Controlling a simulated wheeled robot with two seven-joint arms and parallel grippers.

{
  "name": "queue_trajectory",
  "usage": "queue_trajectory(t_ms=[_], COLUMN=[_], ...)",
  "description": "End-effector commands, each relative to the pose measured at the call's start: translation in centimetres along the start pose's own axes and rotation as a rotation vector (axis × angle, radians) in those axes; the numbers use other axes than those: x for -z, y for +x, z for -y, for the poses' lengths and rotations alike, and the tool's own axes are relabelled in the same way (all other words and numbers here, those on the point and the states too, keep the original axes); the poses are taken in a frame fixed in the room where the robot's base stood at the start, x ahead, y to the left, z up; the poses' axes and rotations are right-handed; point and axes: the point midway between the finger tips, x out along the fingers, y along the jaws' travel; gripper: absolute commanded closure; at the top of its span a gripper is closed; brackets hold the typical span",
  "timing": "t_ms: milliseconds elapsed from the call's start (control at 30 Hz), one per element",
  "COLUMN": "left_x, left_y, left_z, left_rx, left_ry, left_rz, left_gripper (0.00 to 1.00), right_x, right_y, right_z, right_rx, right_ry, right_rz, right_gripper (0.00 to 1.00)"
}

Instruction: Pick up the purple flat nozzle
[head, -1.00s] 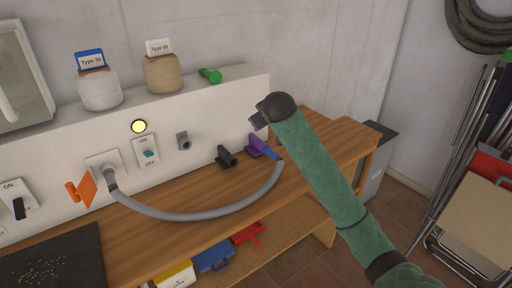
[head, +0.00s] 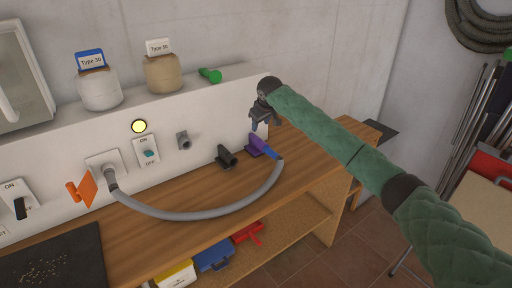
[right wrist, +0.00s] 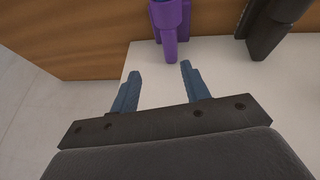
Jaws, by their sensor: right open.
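The purple flat nozzle (head: 256,146) is on the wooden bench against the white panel. The blue end of the grey hose meets it in the head view. It also shows at the top of the right wrist view (right wrist: 172,28), partly cut off by the frame edge. My right gripper (head: 264,122) is open and points down just above the purple nozzle. In the right wrist view its two blue-grey fingers (right wrist: 160,70) are spread and empty, with the nozzle beyond their tips. My left gripper is not in view.
A black nozzle (head: 227,157) stands just left of the purple one and also shows in the right wrist view (right wrist: 266,28). The grey hose (head: 205,215) loops across the bench (head: 310,160). Pots and a green nozzle (head: 210,75) stand on the ledge above.

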Motion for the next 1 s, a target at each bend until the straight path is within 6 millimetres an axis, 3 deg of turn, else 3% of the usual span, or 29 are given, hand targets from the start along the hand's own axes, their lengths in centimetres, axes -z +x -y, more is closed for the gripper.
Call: queue_trajectory(t_ms=[100,433,767,1000], left_x=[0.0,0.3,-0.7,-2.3], left_y=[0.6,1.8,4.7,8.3], left_z=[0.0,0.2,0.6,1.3], left_rx=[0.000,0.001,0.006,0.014], left_ry=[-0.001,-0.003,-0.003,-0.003], left_rz=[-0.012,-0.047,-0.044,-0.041], left_gripper=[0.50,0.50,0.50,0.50], right_x=[-1.1,-1.2,-1.2,-1.2], right_y=[2.0,3.1,5.2,6.9], right_z=[-0.3,0.9,1.2,1.5], right_rx=[0.072,0.144,0.143,0.142], right_ry=[0.058,0.114,0.113,0.112], right_rz=[0.041,0.046,0.044,0.046], right_gripper=[0.54,0.54,0.54,0.54])
